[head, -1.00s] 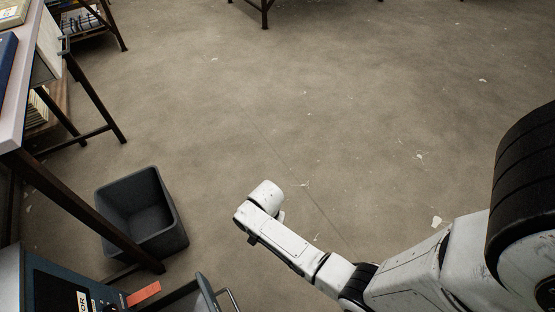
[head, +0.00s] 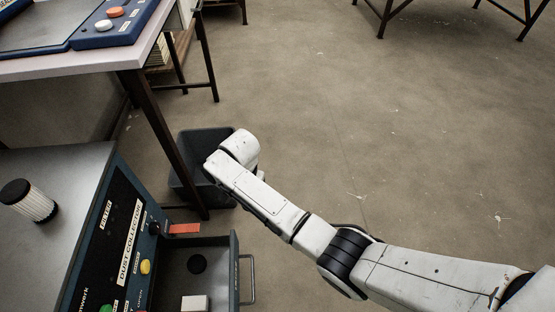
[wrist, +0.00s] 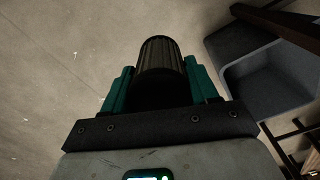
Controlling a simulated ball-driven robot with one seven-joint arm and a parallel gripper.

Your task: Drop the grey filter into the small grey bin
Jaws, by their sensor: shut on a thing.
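The grey filter (wrist: 162,58), a dark ribbed cylinder, is between the green fingers of my gripper (wrist: 158,72) in the wrist view. My gripper is shut on it. In the head view my wrist hides both gripper and filter. The small grey bin (head: 187,183) stands on the floor, open at the top, its right part covered by my wrist. It also shows in the wrist view (wrist: 232,45), to the right of the filter and apart from it in the picture. The bin looks empty where I can see inside.
A table leg (head: 172,150) slants in front of the bin. A dust collector (head: 110,240) with an open drawer (head: 235,270) is at lower left. A pale filter with a black cap (head: 32,203) stands on it. The floor to the right is clear.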

